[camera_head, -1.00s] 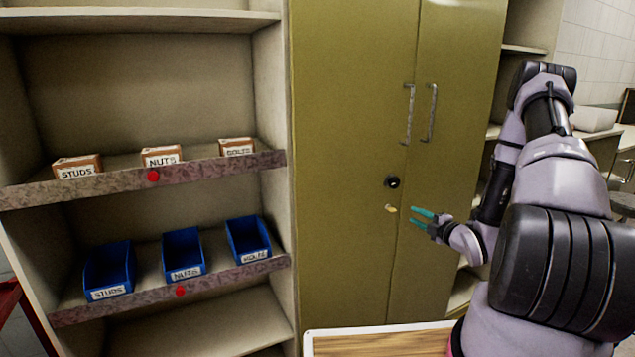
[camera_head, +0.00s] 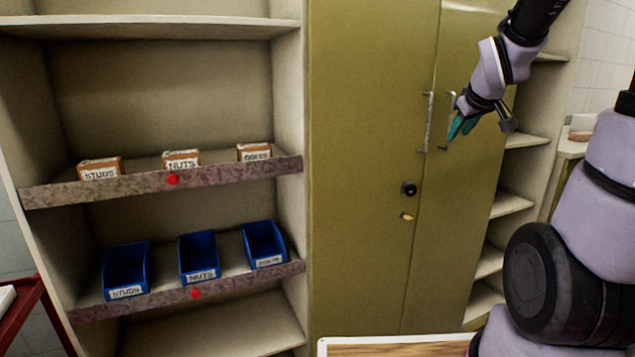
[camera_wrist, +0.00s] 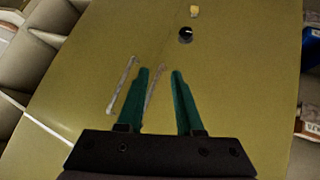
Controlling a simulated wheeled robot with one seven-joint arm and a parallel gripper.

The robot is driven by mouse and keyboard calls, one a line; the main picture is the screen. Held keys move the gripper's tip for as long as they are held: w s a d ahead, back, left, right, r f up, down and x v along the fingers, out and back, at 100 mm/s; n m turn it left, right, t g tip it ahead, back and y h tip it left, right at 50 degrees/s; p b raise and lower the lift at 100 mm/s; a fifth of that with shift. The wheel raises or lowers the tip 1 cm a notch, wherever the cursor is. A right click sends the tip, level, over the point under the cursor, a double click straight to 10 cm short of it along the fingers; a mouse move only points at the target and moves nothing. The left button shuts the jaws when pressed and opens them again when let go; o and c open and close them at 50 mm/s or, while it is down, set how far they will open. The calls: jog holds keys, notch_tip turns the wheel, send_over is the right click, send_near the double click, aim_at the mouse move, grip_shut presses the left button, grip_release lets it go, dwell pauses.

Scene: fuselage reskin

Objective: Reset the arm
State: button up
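My gripper (camera_head: 460,126) has teal fingers and is in front of the right door of the olive cabinet (camera_head: 370,120), close to the door handles (camera_head: 428,122). The handles (camera_wrist: 124,87) show beside and behind the fingers there. I cannot tell whether the fingers touch a handle. My arm reaches up along the right side of the head view, with its upper part cut off by the top edge.
Shelves at left hold cardboard boxes (camera_head: 181,159) marked studs, nuts and one less legible, above blue bins (camera_head: 198,256). The cabinet has a black knob (camera_head: 408,188) and a yellow piece (camera_head: 406,217). A wooden-topped surface (camera_head: 400,349) is at the bottom. Open shelves (camera_head: 511,203) stand at right.

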jog(key=s+a+r+m+g+y, duration=0.1)
jog(key=s+a+r+m, duration=0.1)
jog(key=s, duration=0.4)
jog(key=s+a+r+m+y, duration=0.1)
jog(key=s+a+m, duration=0.1)
jog(key=s+a, duration=0.2)
jog(key=s+a+r+m+g+y, duration=0.1)
jog(key=s+a+r+m, duration=0.1)
jog(key=s, duration=0.8)
jog(key=shift+a+r+m+g, duration=0.35)
jog(key=shift+a+m, duration=0.25)
jog(key=shift+a, duration=0.25)
jog(key=shift+o, duration=0.3)
